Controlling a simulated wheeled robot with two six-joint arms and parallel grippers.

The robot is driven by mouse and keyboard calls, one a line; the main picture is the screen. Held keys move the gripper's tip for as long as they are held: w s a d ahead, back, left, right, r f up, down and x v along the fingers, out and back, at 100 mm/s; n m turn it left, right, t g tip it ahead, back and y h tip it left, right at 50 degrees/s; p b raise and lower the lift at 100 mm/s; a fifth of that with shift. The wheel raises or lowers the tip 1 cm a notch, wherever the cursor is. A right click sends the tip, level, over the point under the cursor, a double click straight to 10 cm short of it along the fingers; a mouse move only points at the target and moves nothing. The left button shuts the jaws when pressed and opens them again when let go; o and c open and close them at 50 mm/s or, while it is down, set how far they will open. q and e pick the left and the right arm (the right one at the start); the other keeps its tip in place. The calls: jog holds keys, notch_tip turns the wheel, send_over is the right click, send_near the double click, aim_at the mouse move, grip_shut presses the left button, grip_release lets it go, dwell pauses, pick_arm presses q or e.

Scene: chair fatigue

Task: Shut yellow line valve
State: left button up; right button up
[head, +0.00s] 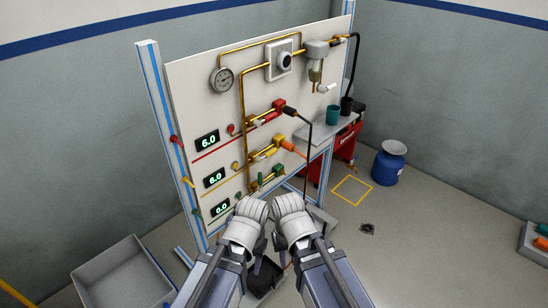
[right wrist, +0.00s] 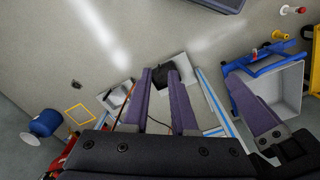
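The yellow line valve (head: 264,154) is on the middle branch of the upright panel. Its small yellow parts have an orange piece at the right end; the lever's angle is too small to tell. My right gripper (head: 279,243) is below and right of it, clear of the panel. Its two purple fingers show apart and empty in the right wrist view (right wrist: 160,78), above the floor. My left gripper (head: 261,246) is beside it; its fingertips are mostly hidden by the wrist. Neither gripper touches the valve.
A red valve (head: 270,113) sits above and a green valve (head: 266,178) below. Panel displays (head: 214,178) read 6.0, 6.0 and 0.0. A grey bin (head: 122,275) stands at left. A shelf (head: 335,128) and blue container (head: 388,168) are at right; some floor there is open.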

jog(key=w+m+y, duration=0.1)
jog(key=w+m, duration=0.1)
jog(key=w+a+m+y, duration=0.1)
jog(key=w+m, duration=0.2)
jog(key=w+a+m+t+y, duration=0.1)
jog(key=w+m, duration=0.1)
jog(key=w, duration=0.1)
jog(key=shift+a+f+b, duration=0.1)
jog(key=shift+a+b, duration=0.1)
jog(key=shift+b, duration=0.2)
grip_shut()
jog(key=w+d+r+m+t+y, duration=0.2)
jog(key=w+m, duration=0.5)
jog(key=w+d+r+m+t+y+b, duration=0.1)
jog(key=w+d+r+m+t+y, duration=0.1)
jog(key=w+m, duration=0.5)
jog(key=w+d+r+m+t+y, duration=0.2)
jog(key=w+r+m+t, duration=0.1)
jog(key=w+m, duration=0.4)
jog(key=shift+w+d+r+m+t+b, duration=0.3)
jog(key=shift+r+m+b, duration=0.05)
jog(key=shift+r+m, duration=0.35)
